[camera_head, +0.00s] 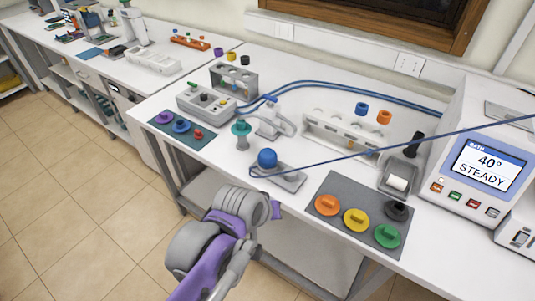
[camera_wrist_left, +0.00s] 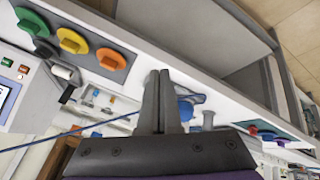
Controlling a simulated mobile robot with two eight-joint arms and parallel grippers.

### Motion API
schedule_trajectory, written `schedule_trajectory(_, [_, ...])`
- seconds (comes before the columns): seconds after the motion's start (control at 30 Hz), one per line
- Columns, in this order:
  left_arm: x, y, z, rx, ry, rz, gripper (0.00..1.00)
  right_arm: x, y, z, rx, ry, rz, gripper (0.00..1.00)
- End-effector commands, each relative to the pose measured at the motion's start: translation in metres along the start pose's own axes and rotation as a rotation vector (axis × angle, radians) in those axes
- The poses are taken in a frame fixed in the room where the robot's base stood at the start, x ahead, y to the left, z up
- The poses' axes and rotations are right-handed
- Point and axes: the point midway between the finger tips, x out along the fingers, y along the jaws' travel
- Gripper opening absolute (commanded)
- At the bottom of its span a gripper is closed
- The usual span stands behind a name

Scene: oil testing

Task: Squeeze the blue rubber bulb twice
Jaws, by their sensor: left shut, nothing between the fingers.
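The blue rubber bulb (camera_head: 267,158) sits on a small grey base (camera_head: 287,180) near the bench's front edge, with a thin blue line running past it to the right. The bulb also shows in the left wrist view (camera_wrist_left: 185,111), partly hidden behind my fingers. My left gripper (camera_wrist_left: 160,75) is shut and empty, apart from the bulb. In the head view my left arm's wrist is in front of the bench edge, below the bulb, and the fingers are mostly hidden there. My right gripper is not in view.
A grey mat (camera_head: 340,187) with orange, yellow, green and black knobs lies right of the bulb. A bath unit (camera_head: 478,170) reading 40° STEADY stands at the right. A teal-topped piece (camera_head: 241,129) and a white rack (camera_head: 345,135) stand behind the bulb.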

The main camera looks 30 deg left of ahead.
Motion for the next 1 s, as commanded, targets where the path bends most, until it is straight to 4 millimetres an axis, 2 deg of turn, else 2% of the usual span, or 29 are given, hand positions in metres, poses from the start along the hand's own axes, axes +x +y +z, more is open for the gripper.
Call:
schedule_trajectory(0.03, [0.005,0.003,-0.026,-0.185,0.013,0.01,0.0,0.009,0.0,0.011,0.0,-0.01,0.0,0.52])
schedule_trajectory(0.1, [0.008,0.008,-0.066,-0.47,0.033,0.039,0.0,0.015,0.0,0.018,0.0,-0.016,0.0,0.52])
schedule_trajectory(0.3, [0.017,0.007,-0.174,-1.221,0.074,0.143,0.0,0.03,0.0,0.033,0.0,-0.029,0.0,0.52])
schedule_trajectory(0.4, [0.02,0.0,-0.214,-1.5,0.083,0.196,0.0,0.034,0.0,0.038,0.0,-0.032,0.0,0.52])
schedule_trajectory(0.5, [0.022,-0.007,-0.241,-1.689,0.086,0.237,0.0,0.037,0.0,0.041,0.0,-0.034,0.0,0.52])
schedule_trajectory(0.67, [0.023,-0.011,-0.258,-1.822,0.084,0.269,0.0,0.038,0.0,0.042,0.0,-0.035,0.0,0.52])
schedule_trajectory(1.0, [0.022,-0.011,-0.259,-1.83,0.083,0.271,0.0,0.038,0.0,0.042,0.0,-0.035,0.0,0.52])
